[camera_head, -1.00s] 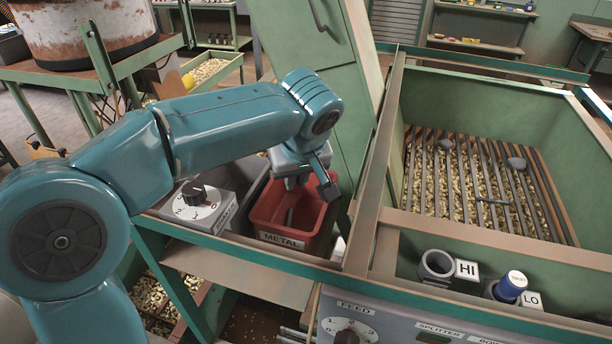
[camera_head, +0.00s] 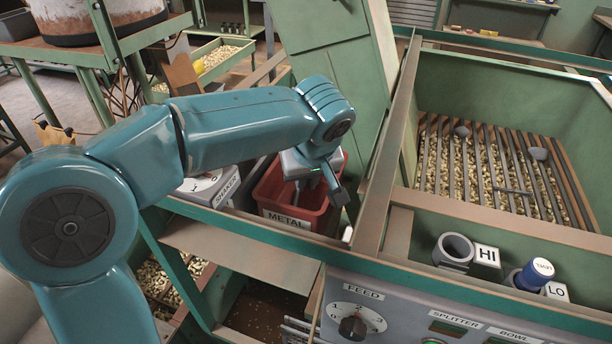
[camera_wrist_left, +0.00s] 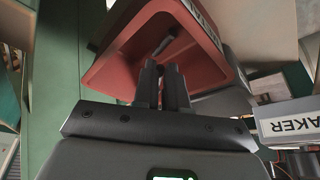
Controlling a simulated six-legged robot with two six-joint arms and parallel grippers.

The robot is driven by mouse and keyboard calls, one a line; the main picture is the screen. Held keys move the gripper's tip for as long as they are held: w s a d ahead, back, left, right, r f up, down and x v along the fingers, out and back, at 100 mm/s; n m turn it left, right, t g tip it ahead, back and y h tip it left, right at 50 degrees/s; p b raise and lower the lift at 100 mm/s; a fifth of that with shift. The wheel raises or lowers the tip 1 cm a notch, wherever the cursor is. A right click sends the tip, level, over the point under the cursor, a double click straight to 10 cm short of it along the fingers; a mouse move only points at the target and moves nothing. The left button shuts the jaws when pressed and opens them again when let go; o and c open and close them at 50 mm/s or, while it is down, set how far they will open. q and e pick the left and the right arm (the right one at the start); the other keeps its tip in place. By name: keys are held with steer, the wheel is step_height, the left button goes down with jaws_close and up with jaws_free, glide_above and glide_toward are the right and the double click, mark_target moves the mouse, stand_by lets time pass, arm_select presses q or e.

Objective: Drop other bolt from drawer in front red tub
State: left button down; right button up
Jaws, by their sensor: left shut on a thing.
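The red tub (camera_head: 322,216), labelled METAL, stands at the front of the frame, left of the long rail. It also fills the upper middle of the left wrist view (camera_wrist_left: 135,62), tilted by that camera's angle. My left gripper (camera_head: 300,186) points down at the tub's opening; its fingers (camera_wrist_left: 163,68) are close together. It is shut on a small grey bolt (camera_wrist_left: 165,44), which shows just past the fingertips against the tub's inside. My right gripper is out of view. I cannot make out the drawer surely.
The rail (camera_head: 392,150) rises close on the right. Beyond it, a green hopper (camera_head: 490,85) has a barred grate over nuts, with grey pieces on it. The feed panel (camera_head: 400,322) is in front.

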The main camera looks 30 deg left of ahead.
arm_select(q)
steer(key=c, duration=1.1)
jaws_free()
steer(key=shift+a, duration=0.1)
steer(key=p+v, duration=0.1)
steer(key=v, duration=1.5)
steer(key=shift+d+r, duration=0.2)
steer(key=shift+s, duration=0.15)
